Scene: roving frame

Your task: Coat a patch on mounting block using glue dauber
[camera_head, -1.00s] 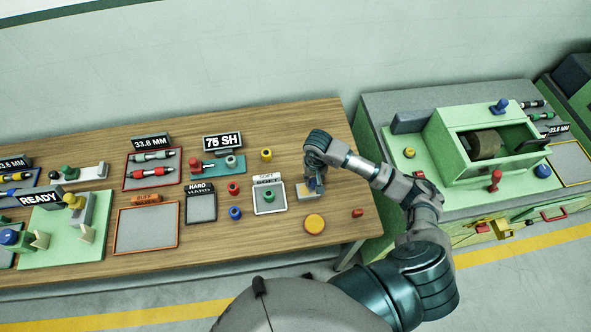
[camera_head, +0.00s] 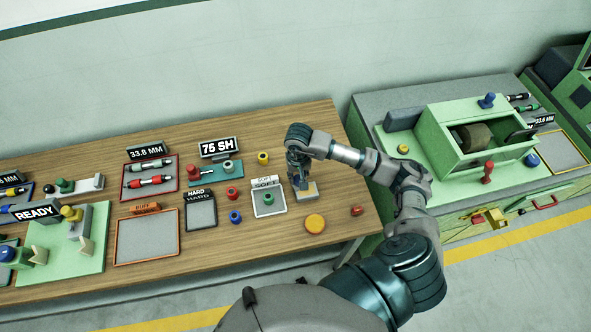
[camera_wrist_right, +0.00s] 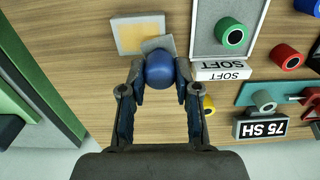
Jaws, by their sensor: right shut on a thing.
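The mounting block (camera_head: 311,192) is a small flat grey-and-tan block on the wooden table, toward its right end. In the right wrist view it shows as a pale square with a yellow-orange patch (camera_wrist_right: 131,39). My right gripper (camera_head: 298,176) is shut on the glue dauber (camera_wrist_right: 160,70), whose round blue knob sits between the fingers. The dauber's grey lower part overlaps the block's near edge in the wrist view. I cannot tell whether its tip touches the block; the knob and fingers hide the contact. My left gripper is out of view.
An orange disc (camera_head: 315,223) and a small red piece (camera_head: 357,211) lie near the block. The SOFT tray (camera_head: 281,203) with a green ring stands to the left, with a yellow ring (camera_head: 263,158) behind. A green machine bench (camera_head: 456,205) stands at the right.

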